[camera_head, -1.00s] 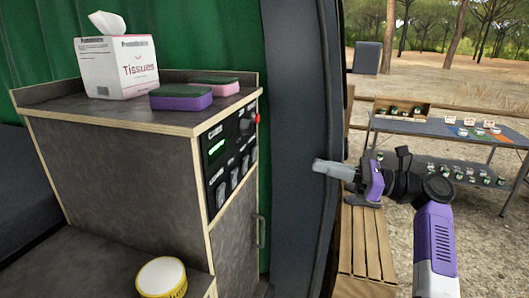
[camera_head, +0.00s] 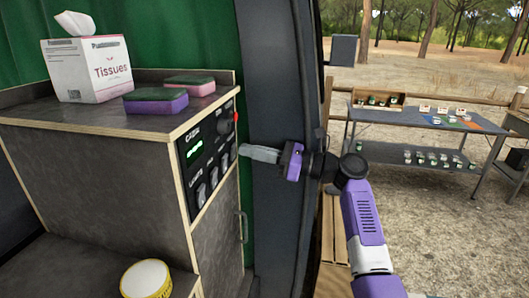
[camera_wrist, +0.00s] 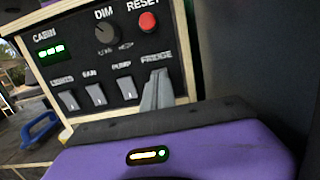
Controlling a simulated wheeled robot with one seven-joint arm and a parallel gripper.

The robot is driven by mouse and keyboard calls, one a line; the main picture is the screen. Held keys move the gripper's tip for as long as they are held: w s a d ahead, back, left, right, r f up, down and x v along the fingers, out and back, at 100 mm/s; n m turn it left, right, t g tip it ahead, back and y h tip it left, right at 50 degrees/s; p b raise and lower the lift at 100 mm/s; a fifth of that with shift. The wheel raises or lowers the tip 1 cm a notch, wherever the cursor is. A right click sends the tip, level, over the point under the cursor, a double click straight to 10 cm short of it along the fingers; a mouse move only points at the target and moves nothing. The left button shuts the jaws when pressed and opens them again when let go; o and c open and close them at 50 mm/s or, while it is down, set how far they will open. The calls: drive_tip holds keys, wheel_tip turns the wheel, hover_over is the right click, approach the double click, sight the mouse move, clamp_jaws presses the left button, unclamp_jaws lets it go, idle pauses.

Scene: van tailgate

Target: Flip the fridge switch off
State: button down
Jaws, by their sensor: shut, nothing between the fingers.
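The control panel (camera_head: 212,150) is on the end face of the grey cabinet; it also fills the upper wrist view (camera_wrist: 75,72). It carries a row of rocker switches. The lights switch (camera_wrist: 68,101), fan switch (camera_wrist: 95,94) and pump switch (camera_wrist: 125,88) show clearly. The rightmost label (camera_wrist: 157,58) looks like the fridge one. Its switch is hidden behind my fingers, so its position cannot be told. My gripper (camera_head: 246,152) is shut and empty, its fingertips (camera_wrist: 160,76) in front of that switch. I cannot tell whether they touch it.
Above the switches are a green display (camera_wrist: 50,51), a dim knob (camera_wrist: 106,33) and a red reset button (camera_wrist: 148,22). A tissue box (camera_head: 88,68) and two sponges (camera_head: 156,100) stand on the cabinet. The dark van door frame (camera_head: 277,100) is close behind my gripper.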

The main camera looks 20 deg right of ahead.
drive_tip(key=shift+w+a+r, duration=0.1)
drive_tip(key=shift+w+a, duration=0.2)
drive_tip(key=shift+a, duration=0.1)
drive_tip(key=shift+r+p, duration=0.15)
drive_tip(key=shift+p, duration=0.25)
